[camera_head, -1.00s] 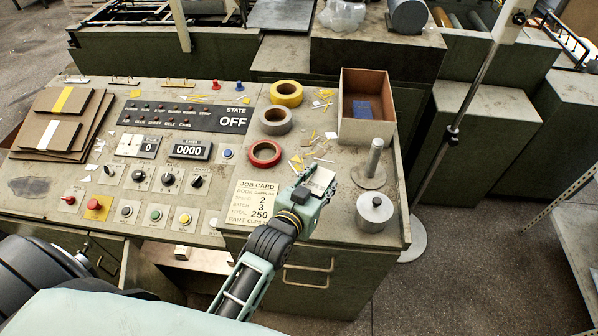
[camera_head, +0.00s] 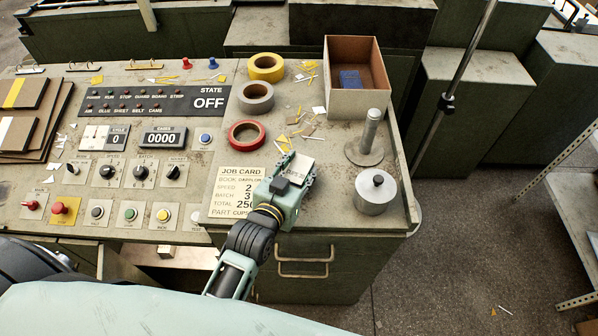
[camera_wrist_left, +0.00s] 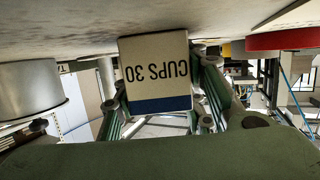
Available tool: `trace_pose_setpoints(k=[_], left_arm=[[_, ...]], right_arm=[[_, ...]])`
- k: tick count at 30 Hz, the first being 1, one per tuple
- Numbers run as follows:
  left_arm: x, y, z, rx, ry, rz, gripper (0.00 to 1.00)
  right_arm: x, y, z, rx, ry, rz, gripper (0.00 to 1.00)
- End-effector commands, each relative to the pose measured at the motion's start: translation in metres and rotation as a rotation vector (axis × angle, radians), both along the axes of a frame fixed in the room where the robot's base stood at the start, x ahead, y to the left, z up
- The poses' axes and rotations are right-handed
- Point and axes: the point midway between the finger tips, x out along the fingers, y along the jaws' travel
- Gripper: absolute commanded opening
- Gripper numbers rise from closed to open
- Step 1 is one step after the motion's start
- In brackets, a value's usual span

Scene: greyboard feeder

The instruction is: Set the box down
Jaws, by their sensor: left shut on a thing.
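My left gripper (camera_head: 292,180) is shut on a small white box (camera_head: 299,164) with print on its face, just right of the job card (camera_head: 240,189) on the desk. In the left wrist view the box (camera_wrist_left: 157,72) reads "CUPS 30" upside down and has a blue band. It sits between the fingers of the left gripper (camera_wrist_left: 165,108). The desk surface (camera_wrist_left: 90,32) runs along the top of that view, close against the box. I cannot tell whether the box touches it. My right gripper is not in view.
A metal weight with a knob (camera_head: 375,192) and a spindle stand (camera_head: 367,140) are to the right. A red tape roll (camera_head: 246,134) is behind, with paper scraps beside it. An open carton (camera_head: 356,95) stands at the back right. The control panel (camera_head: 120,180) fills the left.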

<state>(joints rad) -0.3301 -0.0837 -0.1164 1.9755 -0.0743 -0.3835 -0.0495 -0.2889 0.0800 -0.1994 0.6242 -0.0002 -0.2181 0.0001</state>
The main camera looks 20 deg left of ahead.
Motion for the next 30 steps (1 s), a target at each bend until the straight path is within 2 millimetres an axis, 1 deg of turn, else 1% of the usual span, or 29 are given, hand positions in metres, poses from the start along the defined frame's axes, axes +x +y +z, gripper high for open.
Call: trace_pose_setpoints(k=[3, 6, 7, 10, 13, 21, 24, 26, 29, 30], left_arm=[[0.0, 0.0, 0.001, 0.0, -0.001, 0.0, 0.1], [0.0, 0.0, -0.003, 0.0, 0.0, 0.0, 0.1], [0.0, 0.0, -0.003, 0.0, 0.001, 0.0, 0.39], [0.0, 0.0, -0.003, 0.0, 0.0, 0.0, 0.48], [0.0, 0.0, -0.003, 0.0, 0.0, 0.0, 0.57], [0.0, 0.0, -0.002, 0.0, 0.0, 0.0, 0.57], [0.0, 0.0, 0.002, 0.0, -0.001, 0.0, 0.57], [-0.004, 0.0, 0.001, 0.0, 0.001, 0.0, 0.57], [-0.018, 0.002, 0.004, 0.0, 0.001, 0.0, 0.57], [-0.025, 0.002, 0.005, 0.0, 0.002, 0.0, 0.57]], right_arm=[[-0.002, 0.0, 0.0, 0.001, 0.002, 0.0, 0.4], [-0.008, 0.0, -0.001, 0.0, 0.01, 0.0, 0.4], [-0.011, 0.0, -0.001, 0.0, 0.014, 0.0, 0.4], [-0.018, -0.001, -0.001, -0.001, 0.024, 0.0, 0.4], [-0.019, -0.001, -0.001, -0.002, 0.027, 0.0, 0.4], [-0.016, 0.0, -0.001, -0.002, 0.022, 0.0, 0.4], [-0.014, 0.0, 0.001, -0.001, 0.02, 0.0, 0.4], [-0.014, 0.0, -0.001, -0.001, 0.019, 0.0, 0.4], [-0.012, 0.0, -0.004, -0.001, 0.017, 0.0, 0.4], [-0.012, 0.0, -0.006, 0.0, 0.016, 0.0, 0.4]])
